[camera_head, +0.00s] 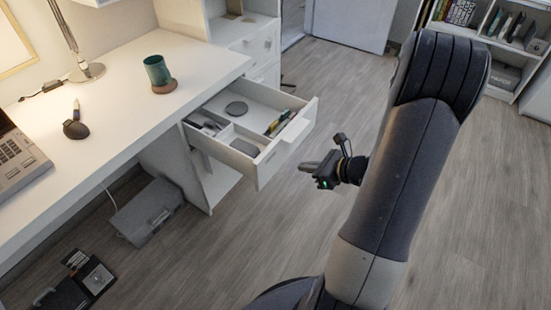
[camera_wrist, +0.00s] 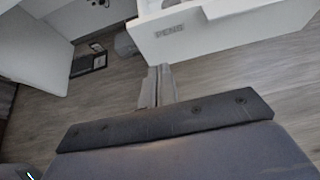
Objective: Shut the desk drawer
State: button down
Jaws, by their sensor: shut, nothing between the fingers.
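The white desk drawer (camera_head: 287,148) stands pulled out from the desk (camera_head: 120,62). Its inside shows a round dark item, dividers and several small things. Its white front panel also shows in the wrist view (camera_wrist: 225,38), with a small grey label-like patch on it. My gripper (camera_head: 306,167) is shut and empty. In the head view it is just to the right of the drawer front, apart from it, with its fingers pointing left towards it. In the wrist view the closed fingers (camera_wrist: 157,84) appear below the drawer front, with floor showing around them.
A green cup (camera_head: 156,70) stands on a coaster on the desk, with a lamp (camera_head: 85,70) and a phone (camera_head: 18,158) nearby. A grey box (camera_head: 146,212) sits on the floor below. A bookshelf (camera_head: 505,75) stands at the back right.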

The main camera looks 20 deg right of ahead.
aim_at(267, 159)
jog(key=x, duration=0.3)
jog(key=b+x, duration=0.1)
jog(key=x, duration=0.3)
jog(key=r+x, duration=0.1)
jog(key=x, duration=0.2)
jog(key=shift+w+a, duration=0.35)
jog(key=shift+a, duration=0.05)
jog(key=shift+w+a, duration=0.35)
jog(key=shift+w, duration=0.15)
jog(key=shift+w, duration=0.1)
